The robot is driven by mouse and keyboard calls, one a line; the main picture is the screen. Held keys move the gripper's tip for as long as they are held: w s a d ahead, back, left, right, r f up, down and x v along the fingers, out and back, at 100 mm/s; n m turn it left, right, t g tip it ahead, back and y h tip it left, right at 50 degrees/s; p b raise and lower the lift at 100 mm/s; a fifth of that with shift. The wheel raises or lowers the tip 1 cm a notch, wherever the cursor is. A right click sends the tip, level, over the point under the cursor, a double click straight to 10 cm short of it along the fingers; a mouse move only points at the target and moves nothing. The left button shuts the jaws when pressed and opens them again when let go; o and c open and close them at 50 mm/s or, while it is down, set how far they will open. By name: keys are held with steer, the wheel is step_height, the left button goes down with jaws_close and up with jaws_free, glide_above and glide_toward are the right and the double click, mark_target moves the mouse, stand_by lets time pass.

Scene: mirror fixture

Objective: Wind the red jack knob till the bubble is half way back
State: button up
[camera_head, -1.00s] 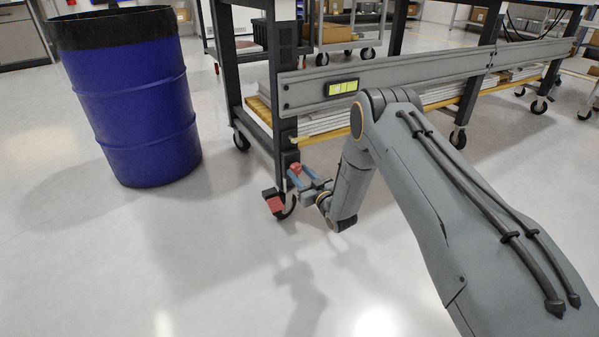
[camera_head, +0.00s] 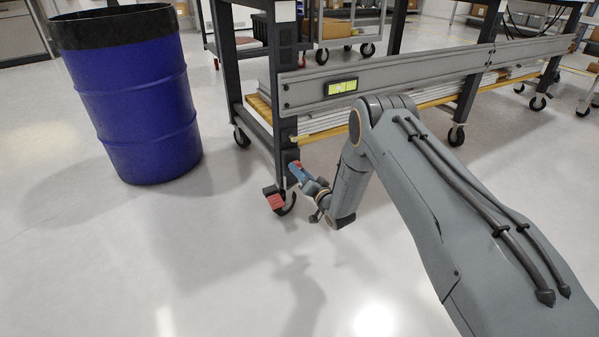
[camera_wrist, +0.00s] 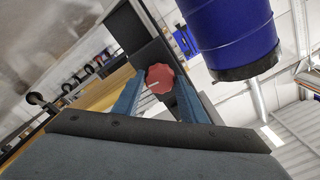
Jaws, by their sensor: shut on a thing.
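The red jack knob (camera_wrist: 160,77) is between the two blue fingers of my gripper (camera_wrist: 160,82) in the wrist view, with a pale mark on its face pointing left. My gripper is shut on it. In the head view my gripper (camera_head: 298,170) is at the lower part of the bench's near leg, and only a bit of the red knob shows past a finger. The yellow-green level vial (camera_head: 341,87) sits on the grey rail (camera_head: 420,72); its bubble is too small to place.
A blue drum (camera_head: 142,100) stands on the left, apart from the bench. The bench leg (camera_head: 284,110) has a caster with a red pedal (camera_head: 275,200) just below my gripper. Open floor lies in front.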

steer(key=shift+s+f+m, duration=0.15)
steer(key=shift+m, duration=0.15)
steer(key=o, duration=1.1)
steer(key=shift+c, duration=0.2)
steer(key=p+v, duration=0.3)
steer(key=v, duration=0.4)
steer(key=shift+s+d, duration=0.2)
steer(key=shift+s, duration=0.1)
